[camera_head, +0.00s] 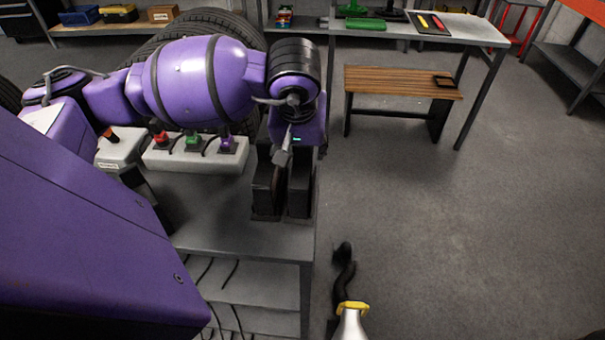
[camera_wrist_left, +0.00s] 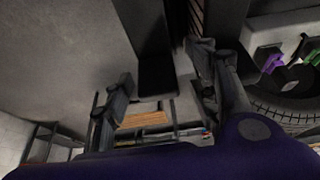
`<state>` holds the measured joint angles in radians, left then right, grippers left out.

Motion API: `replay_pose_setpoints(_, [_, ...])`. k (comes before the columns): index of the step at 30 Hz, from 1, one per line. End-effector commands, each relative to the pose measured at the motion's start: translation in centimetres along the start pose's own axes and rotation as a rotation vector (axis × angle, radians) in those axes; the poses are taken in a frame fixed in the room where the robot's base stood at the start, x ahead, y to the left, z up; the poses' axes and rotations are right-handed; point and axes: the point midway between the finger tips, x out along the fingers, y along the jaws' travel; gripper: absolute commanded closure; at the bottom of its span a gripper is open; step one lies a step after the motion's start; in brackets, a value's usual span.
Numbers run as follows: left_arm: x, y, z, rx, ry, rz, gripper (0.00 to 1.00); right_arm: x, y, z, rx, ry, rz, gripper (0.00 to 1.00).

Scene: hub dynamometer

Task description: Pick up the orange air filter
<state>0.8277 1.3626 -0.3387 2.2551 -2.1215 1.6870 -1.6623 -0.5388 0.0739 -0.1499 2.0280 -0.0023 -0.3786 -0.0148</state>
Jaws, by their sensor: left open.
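I cannot make out an orange air filter in either view. My left gripper (camera_head: 284,175) is over the right end of the grey table (camera_head: 215,225), open, pointing down among dark upright blocks (camera_head: 300,190). In the left wrist view its two fingers (camera_wrist_left: 160,90) are spread apart, with the dark blocks (camera_wrist_left: 153,45) near them. I see nothing clearly held between the fingers. The gripper and arm hide part of the table and the blocks.
A white switch box (camera_head: 195,155) with red, green and purple switches stands left of the gripper, before a large tyre (camera_head: 235,28). A slatted wooden bench (camera_head: 400,84) stands behind right. The right floor is clear.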

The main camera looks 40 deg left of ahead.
Motion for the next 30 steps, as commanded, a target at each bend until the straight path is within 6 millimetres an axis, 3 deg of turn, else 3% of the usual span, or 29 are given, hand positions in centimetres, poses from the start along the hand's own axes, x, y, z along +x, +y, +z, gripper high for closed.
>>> replay_pose_setpoints(6, [2.5, 0.1, 0.0, -0.001, 0.000, 0.001, 0.47, -0.6, 0.2, 1.0, 0.002, -0.020, 0.004, 0.60])
replay_pose_setpoints(14, [2.8, 0.1, 0.0, 0.000, 0.001, 0.001, 0.47, -0.6, 0.1, 1.0, 0.002, -0.019, 0.003, 0.60])
replay_pose_setpoints(26, [2.7, 0.1, 0.0, 0.000, 0.001, 0.001, 0.99, -0.5, 0.0, 0.1, 0.004, -0.004, 0.001, 0.60])
replay_pose_setpoints(30, [2.7, 0.1, 0.0, 0.000, 0.001, 0.001, 1.00, -0.5, 0.0, 0.1, 0.004, -0.004, 0.001, 0.60])
